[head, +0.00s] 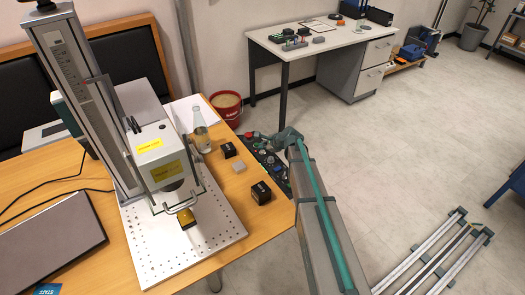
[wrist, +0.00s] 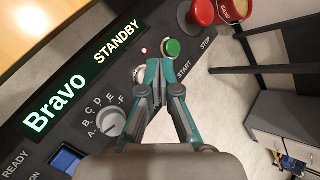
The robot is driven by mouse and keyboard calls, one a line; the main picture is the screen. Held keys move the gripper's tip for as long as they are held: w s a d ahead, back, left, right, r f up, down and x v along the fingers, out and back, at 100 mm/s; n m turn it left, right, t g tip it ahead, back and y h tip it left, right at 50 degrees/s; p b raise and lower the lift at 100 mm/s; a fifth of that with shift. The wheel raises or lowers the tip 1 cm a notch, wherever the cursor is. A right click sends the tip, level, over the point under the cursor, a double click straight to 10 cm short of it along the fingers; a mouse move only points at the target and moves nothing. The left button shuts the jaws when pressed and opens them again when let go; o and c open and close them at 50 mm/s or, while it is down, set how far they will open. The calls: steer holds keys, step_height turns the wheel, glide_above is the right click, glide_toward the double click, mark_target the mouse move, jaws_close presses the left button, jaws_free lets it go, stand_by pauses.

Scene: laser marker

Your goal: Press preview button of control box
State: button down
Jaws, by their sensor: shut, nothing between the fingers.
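The control box (wrist: 75,100) is a dark panel that fills the left of the wrist view. A pale round button (wrist: 139,73) sits partly behind my fingertips. No label reading "preview" is visible. My gripper (wrist: 161,70) is shut and empty, its tips over the panel near the pale and green buttons. Contact cannot be told. In the head view my arm hides part of the control box (head: 264,158).
A red mushroom button (wrist: 203,13) stands at the panel's top. The laser marker (head: 160,160) stands on the wooden table left of the box, with small dark blocks (head: 261,192) and a glass bottle (head: 201,138) between. A red bucket (head: 227,106) stands behind.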

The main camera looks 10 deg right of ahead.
mark_target(264, 152)
steer(key=shift+r+p, duration=1.85)
steer(key=shift+r, duration=1.15)
steer(key=shift+d, duration=0.1)
